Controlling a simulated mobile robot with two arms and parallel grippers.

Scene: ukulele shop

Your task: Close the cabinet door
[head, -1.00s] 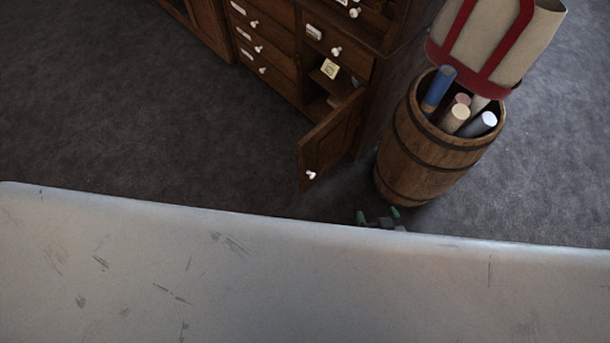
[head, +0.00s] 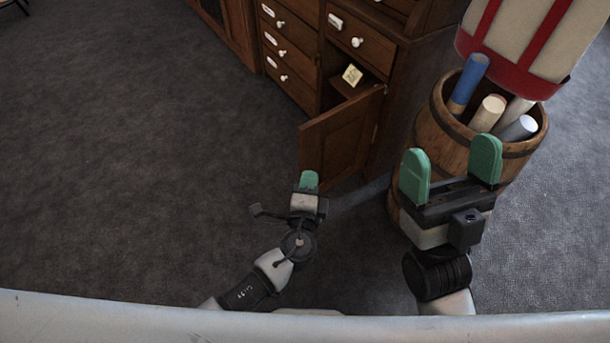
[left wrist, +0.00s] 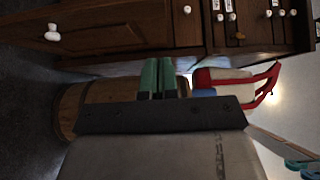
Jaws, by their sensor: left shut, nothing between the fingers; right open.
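The wooden cabinet door (head: 343,137) stands open, swung out from the dark brown cabinet (head: 402,85). Behind it the open compartment shows a small yellow note (head: 352,74). My left gripper (head: 309,178) is shut and empty, at the door's lower outer edge in the head view; I cannot tell whether it touches. In the left wrist view its green fingers (left wrist: 157,76) are together, and the door (left wrist: 95,38) with its white knob (left wrist: 52,33) lies at the upper left. The knob is hidden in the head view. My right gripper (head: 451,168) is open and empty, in front of the barrel.
A wooden barrel (head: 422,150) holding several rolled tubes stands right of the cabinet, close to the door's hinge side. A cream and red object (head: 530,40) is above it. Dark carpet (head: 150,160) is clear to the left of the door.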

